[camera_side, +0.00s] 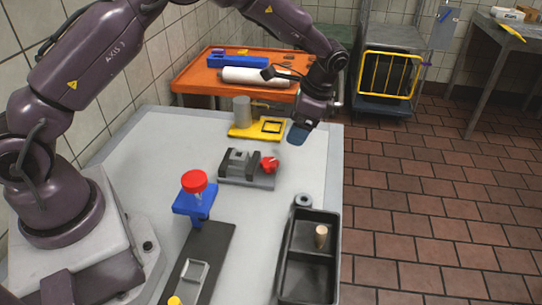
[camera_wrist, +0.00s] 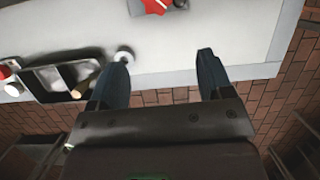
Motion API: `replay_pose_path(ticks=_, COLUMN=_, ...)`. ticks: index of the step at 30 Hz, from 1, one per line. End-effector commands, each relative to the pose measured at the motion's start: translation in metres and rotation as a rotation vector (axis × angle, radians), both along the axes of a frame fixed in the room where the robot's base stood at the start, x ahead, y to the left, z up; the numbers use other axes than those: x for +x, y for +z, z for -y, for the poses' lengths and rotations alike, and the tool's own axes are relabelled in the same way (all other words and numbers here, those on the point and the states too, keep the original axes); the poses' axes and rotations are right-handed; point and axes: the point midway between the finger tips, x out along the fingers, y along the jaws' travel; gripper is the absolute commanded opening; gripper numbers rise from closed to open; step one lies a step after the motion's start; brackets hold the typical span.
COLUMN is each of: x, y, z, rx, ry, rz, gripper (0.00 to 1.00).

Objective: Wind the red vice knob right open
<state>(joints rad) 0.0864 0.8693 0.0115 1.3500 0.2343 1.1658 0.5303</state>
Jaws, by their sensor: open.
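The grey vice (camera_side: 238,166) sits on the white table, with its red knob (camera_side: 270,165) on its right side. In the wrist view the red knob (camera_wrist: 154,4) is at the top edge, partly cut off, beyond my fingertips. My gripper (camera_side: 298,135) is up and to the right of the knob in the side view, apart from it and near the table's right edge. In the wrist view my gripper (camera_wrist: 162,56) has its two dark blue fingers wide apart, with nothing between them. How far the vice jaws are apart is too small to tell.
A black tray (camera_side: 334,255) holding a tan cylinder (camera_side: 321,236) stands at the front right, with a grey ring (camera_side: 303,200) by its far end. A yellow fixture (camera_side: 243,131) is behind the vice. A blue stand with a red top (camera_side: 194,181) is at front left.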

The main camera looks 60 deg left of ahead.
Motion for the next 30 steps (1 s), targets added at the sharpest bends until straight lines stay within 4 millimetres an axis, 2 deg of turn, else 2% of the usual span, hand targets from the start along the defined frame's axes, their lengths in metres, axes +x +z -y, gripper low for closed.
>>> replay_pose_path(ticks=3, x=-0.005, y=0.009, z=-0.007, rx=0.023, ry=-0.04, rz=-0.067, gripper=0.73)
replay_pose_path(ticks=7, x=-0.01, y=0.0, z=-0.011, rx=0.023, ry=-0.052, rz=-0.087, gripper=0.73)
replay_pose_path(ticks=11, x=-0.017, y=-0.019, z=-0.017, rx=0.023, ry=-0.049, rz=-0.087, gripper=0.73)
replay_pose_path(ticks=21, x=-0.035, y=-0.083, z=-0.035, rx=0.021, ry=-0.049, rz=-0.085, gripper=0.73)
replay_pose_path(ticks=24, x=-0.039, y=-0.096, z=-0.039, rx=0.021, ry=-0.048, rz=-0.083, gripper=0.73)
replay_pose_path(ticks=30, x=-0.042, y=-0.108, z=-0.042, rx=0.022, ry=-0.049, rz=-0.081, gripper=0.73)
